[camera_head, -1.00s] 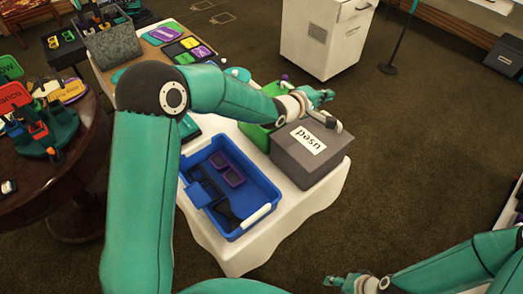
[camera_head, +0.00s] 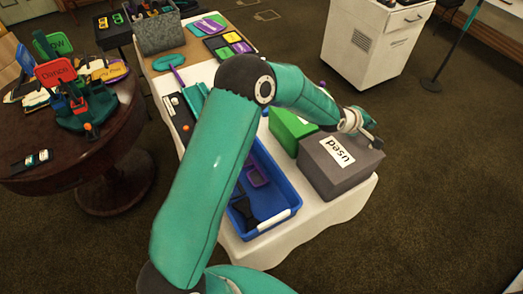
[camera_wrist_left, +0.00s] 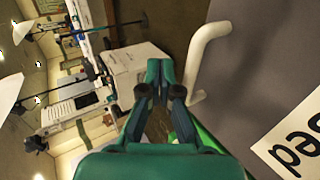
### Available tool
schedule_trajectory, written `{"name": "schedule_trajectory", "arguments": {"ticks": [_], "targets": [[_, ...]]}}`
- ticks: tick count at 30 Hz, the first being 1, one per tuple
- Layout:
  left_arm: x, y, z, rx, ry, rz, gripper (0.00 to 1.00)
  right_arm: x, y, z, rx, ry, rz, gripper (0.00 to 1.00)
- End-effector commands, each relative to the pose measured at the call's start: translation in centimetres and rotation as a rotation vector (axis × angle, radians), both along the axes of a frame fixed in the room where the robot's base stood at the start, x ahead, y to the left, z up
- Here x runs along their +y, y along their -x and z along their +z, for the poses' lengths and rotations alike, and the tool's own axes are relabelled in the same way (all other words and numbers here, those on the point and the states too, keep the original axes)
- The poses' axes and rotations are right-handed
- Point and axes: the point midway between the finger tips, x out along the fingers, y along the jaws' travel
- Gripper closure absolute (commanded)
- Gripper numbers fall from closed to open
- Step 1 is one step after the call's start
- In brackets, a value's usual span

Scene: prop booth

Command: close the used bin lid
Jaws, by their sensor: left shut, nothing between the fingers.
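The grey used bin (camera_head: 337,178) stands at the right end of the white-covered table, with its "used" label upside down in the head view. Its lid (camera_head: 318,148) appears to lie flat on the box, but I cannot tell whether a small gap remains. My left gripper (camera_head: 372,139) is at the bin's far edge, shut and empty. In the left wrist view, the shut fingers (camera_wrist_left: 160,75) are beside the white lid handle (camera_wrist_left: 206,48), and the grey lid (camera_wrist_left: 255,75) fills the right side. Contact cannot be told. My right gripper is out of view.
A green bin (camera_head: 289,128) stands beside the used bin. A blue tray (camera_head: 284,193) with dark and purple items is at its left. A white cabinet (camera_head: 368,45) stands behind on the floor. A round table (camera_head: 40,182) with signs is at left.

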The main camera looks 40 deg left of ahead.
Motion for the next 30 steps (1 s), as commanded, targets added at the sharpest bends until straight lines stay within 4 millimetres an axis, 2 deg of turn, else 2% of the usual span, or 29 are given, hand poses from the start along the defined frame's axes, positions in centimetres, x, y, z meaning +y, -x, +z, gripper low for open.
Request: {"name": "schedule_trajectory", "arguments": {"ticks": [10,14,20,24,25,27,30], "targets": [[0.0,0.0,0.1,-0.001,0.000,0.001,1.00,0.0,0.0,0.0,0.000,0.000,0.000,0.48],[0.0,-0.2,0.9,-0.003,0.000,0.002,1.00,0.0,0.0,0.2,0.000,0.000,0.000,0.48],[0.0,-0.8,4.0,-0.003,0.000,0.004,1.00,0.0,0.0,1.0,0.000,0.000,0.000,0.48],[-0.4,-1.4,6.8,-0.008,0.001,0.002,1.00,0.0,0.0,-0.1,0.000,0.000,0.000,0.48],[-0.4,-1.5,8.1,-0.005,0.001,0.004,1.00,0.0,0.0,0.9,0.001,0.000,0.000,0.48],[-0.6,-1.8,9.8,-0.004,0.003,0.003,1.00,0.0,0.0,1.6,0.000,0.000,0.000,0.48],[-0.5,-2.0,11.4,0.001,0.001,0.003,1.00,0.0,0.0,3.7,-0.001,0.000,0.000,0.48]]}}
